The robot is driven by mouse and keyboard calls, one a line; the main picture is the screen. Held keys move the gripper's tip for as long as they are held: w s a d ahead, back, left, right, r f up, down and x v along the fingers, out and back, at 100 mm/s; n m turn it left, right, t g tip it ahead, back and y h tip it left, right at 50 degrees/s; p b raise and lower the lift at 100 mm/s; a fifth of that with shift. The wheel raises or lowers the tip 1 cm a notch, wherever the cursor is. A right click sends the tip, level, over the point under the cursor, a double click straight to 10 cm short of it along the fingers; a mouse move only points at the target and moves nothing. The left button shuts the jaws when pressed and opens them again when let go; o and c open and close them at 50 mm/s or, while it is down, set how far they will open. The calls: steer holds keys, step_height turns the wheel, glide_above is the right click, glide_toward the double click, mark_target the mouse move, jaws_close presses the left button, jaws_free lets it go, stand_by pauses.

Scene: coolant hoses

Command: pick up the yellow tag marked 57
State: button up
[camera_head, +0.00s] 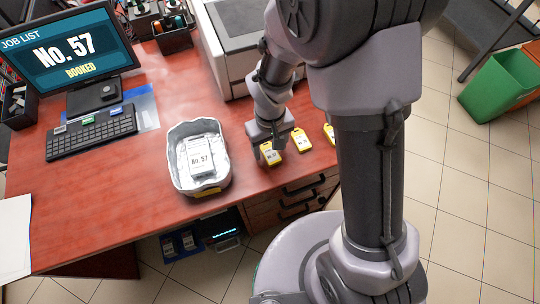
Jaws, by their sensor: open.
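Several yellow tags lie in a row near the right front edge of the red-brown desk. The left tag (271,155) has a white label that seems to read 57, but it is small. The middle tag (301,141) has a label too small to read surely. The right tag (328,131) is partly hidden by my arm. My gripper (267,144) points down at the left tag, with open fingers at its upper end. I cannot tell whether they touch it.
A grey metal tray (216,184) with a card (201,160) marked No. 57 sits left of the tags. A printer-like machine (232,45) stands behind my gripper. A monitor (66,50) reading No. 57 BOOKED and a keyboard (91,133) are at the left.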

step_height(320, 180, down, 2)
steer(key=shift+r, duration=0.2)
jaws_close()
